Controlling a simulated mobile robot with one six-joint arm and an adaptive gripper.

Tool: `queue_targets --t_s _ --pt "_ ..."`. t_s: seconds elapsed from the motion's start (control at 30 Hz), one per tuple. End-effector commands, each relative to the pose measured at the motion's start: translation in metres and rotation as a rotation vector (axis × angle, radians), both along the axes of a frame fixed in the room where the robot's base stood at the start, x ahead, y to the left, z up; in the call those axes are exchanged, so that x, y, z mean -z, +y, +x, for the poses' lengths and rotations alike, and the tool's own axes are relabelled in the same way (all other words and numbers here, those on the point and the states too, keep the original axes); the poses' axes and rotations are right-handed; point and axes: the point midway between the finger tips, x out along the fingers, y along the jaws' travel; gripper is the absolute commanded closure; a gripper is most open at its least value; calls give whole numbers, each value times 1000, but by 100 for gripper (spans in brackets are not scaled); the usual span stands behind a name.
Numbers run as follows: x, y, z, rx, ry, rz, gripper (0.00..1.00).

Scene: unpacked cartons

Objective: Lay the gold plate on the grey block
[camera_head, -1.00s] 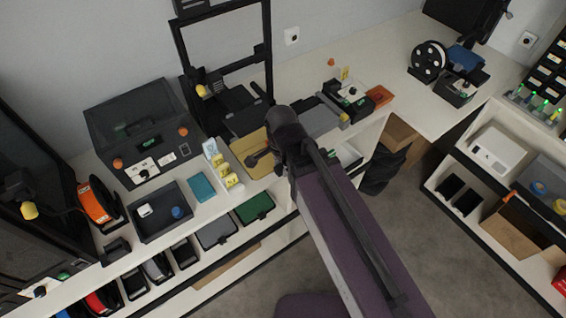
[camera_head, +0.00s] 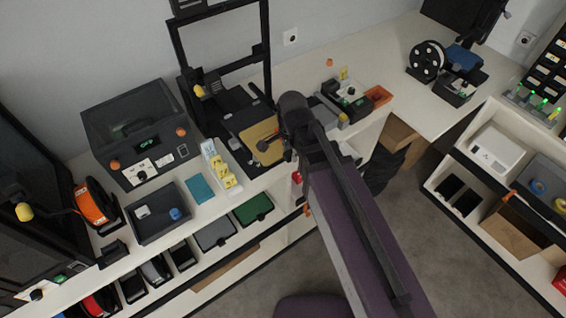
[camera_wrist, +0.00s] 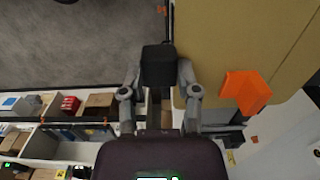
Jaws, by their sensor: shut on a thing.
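The gold plate (camera_head: 262,137) is in my gripper, beside the black printer in the head view. In the wrist view the plate (camera_wrist: 220,45) fills the upper right, with an orange tab (camera_wrist: 244,91) at its lower edge. My gripper (camera_wrist: 158,68) is shut at the plate's edge; its exact contact is hard to see. A grey block (camera_head: 319,113) lies on the bench to the right of the plate, partly hidden by my arm. A clear gap between plate and block cannot be judged.
The black printer frame (camera_head: 222,50) stands behind the plate. A white holder with yellow tags (camera_head: 222,172) stands at its left front. Shelves with bins (camera_head: 215,234) are below.

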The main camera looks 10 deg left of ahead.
Motion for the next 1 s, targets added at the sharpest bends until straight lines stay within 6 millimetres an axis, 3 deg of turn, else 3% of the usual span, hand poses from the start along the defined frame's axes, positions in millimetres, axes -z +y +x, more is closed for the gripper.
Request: queue_targets --t_s 0.03,0.2,0.5,0.8,1.0 --pt "3 -3 18 3 -1 1 100" --pt "9 -20 62 3 -1 2 100" --pt "18 -56 125 2 -2 2 100" --pt "28 -90 172 2 -3 4 100" --pt "32 -103 187 0 -3 4 100"
